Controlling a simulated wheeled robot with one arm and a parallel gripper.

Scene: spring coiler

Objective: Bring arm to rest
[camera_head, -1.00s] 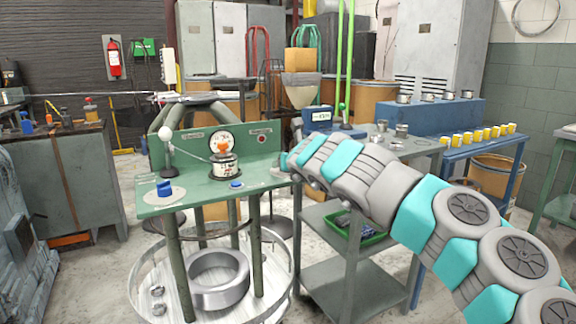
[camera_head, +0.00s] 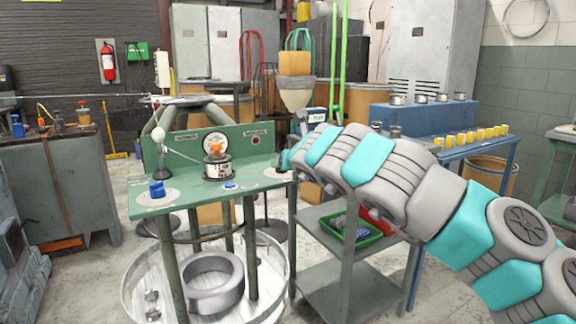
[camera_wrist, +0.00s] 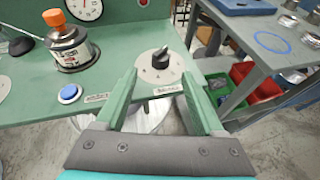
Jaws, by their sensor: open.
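My gripper (camera_wrist: 160,100) shows in the wrist view with its two green fingers spread apart and nothing between them. Past the fingertips is a black knob (camera_wrist: 161,58) on a round pale dial plate on the green bench (camera_wrist: 115,95). The knob is apart from the fingers. In the head view my arm reaches in from the right to the right end of the green bench (camera_head: 200,201); the gripper itself is mostly hidden behind my arm there.
The bench holds a pot with an orange knob (camera_head: 217,165), a blue knob (camera_head: 157,189) and a blue button (camera_wrist: 69,94). A grey shelf cart (camera_head: 340,275) with a green bin (camera_head: 345,234) stands close on the right. Yellow cups (camera_head: 480,135) line a blue table behind.

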